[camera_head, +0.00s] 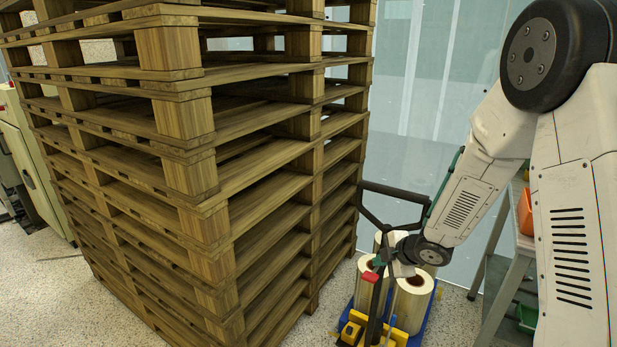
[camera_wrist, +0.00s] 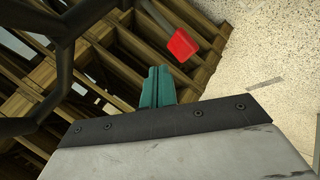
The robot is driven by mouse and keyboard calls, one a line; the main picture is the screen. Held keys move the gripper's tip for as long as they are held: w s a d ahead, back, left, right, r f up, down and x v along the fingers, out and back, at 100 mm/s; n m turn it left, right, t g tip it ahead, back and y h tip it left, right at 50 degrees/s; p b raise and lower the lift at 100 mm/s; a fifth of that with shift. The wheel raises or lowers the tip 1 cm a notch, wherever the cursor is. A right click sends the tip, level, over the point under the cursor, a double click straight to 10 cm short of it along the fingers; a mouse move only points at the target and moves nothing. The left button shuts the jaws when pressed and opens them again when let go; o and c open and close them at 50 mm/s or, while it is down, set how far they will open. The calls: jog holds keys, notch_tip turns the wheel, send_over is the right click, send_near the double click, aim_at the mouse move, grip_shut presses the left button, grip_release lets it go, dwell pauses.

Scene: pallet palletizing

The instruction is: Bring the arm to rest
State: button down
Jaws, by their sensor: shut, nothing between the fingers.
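My arm comes down from the upper right in the head view, its wrist bent low beside the pallet stack. My gripper (camera_head: 378,261) is small and partly hidden there, close to a dark upright post with a red part (camera_head: 371,277). In the wrist view, the teal fingers of my gripper (camera_wrist: 157,86) are together with nothing between them. A red part (camera_wrist: 182,44) on a grey bar shows just beyond them; I cannot tell whether they touch.
A tall stack of wooden pallets (camera_head: 215,190) fills the left and middle. A black handle frame (camera_head: 395,193) stands right by my wrist. Pale rolls (camera_head: 412,300) stand on a blue base below. A table with an orange bin (camera_head: 525,212) is at right. Speckled floor is open at lower left.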

jog(key=s+d+f+m+g+h, duration=0.1)
jog(key=s+d+f+m+h, duration=0.15)
jog(key=d+m, duration=0.2)
jog(key=s+d+r+m+g+h, duration=0.4)
jog(key=s+d+r+m+h, duration=0.15)
jog(key=s+r+m, duration=0.4)
jog(key=s+a+r+m+y, duration=0.2)
jog(key=s+a+r, duration=0.2)
jog(key=s+r, duration=0.5)
jog(key=s+a+r+m+y, duration=0.1)
jog(key=s+a+r+m, duration=0.2)
jog(key=s+r, duration=0.6)
jog(key=s+a, duration=0.1)
jog(key=s, duration=0.5)
jog(key=shift+s+a+r+g+y, duration=0.3)
jog(key=shift+s+r+g+y, duration=0.05)
jog(key=shift+s+g+y, duration=0.05)
